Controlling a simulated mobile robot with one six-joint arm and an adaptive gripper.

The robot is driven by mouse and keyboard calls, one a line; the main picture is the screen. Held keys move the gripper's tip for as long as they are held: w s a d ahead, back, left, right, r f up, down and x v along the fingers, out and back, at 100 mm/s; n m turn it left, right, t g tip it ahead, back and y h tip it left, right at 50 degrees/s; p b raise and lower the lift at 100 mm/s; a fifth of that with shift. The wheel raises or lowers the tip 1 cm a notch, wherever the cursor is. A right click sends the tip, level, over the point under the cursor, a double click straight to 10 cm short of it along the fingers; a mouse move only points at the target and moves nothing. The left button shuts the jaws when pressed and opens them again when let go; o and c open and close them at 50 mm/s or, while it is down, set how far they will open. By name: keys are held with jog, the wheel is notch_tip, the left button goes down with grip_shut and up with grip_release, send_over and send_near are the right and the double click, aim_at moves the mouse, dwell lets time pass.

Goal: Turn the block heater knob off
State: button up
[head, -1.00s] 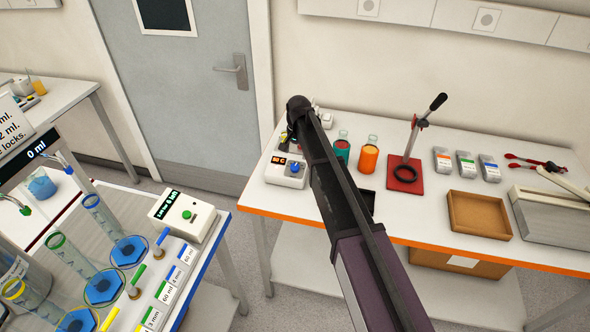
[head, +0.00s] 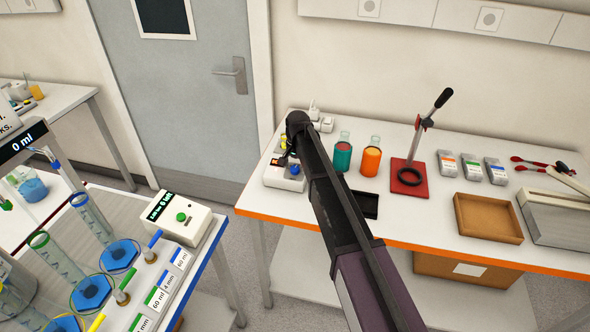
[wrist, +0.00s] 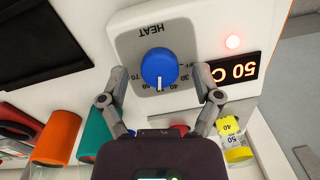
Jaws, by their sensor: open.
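The block heater (head: 272,181) is a white box on the orange-edged bench. Its blue knob (wrist: 159,66) fills the middle of the wrist view, on a grey dial plate marked HEAT. The knob's white mark points down in that view, between the 70 and 40 marks. The heater display (wrist: 236,72) reads 50 C and a red lamp (wrist: 232,41) glows beside it. My gripper (wrist: 160,98) is open and empty, one finger on each side of the knob in the picture. I cannot tell whether it touches the dial plate. The head view shows the gripper partly hidden behind my arm.
A teal bottle (head: 343,155) and an orange bottle (head: 371,160) stand right of the heater. A yellow-capped vial (wrist: 236,146) is close to one finger. A red-based press (head: 409,178) and a brown tray (head: 487,217) stand further right.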

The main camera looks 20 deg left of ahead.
grip_shut()
dwell(0.3)
jog(key=shift+n, duration=0.4)
jog(key=n+h, duration=0.1)
jog(key=n, duration=0.2)
jog(key=shift+a, duration=0.1)
jog(key=n+h, duration=0.1)
jog(key=n, duration=0.3)
jog(key=shift+s+n, duration=0.1)
jog(key=shift+n, duration=0.3)
jog(key=n+t+h, duration=0.1)
jog(key=n, duration=0.3)
jog(key=shift+s+a+b, duration=0.1)
jog(key=shift+b, duration=0.2)
jog(key=n+t, duration=0.1)
jog(key=n, duration=0.4)
jog(key=shift+h, duration=0.3)
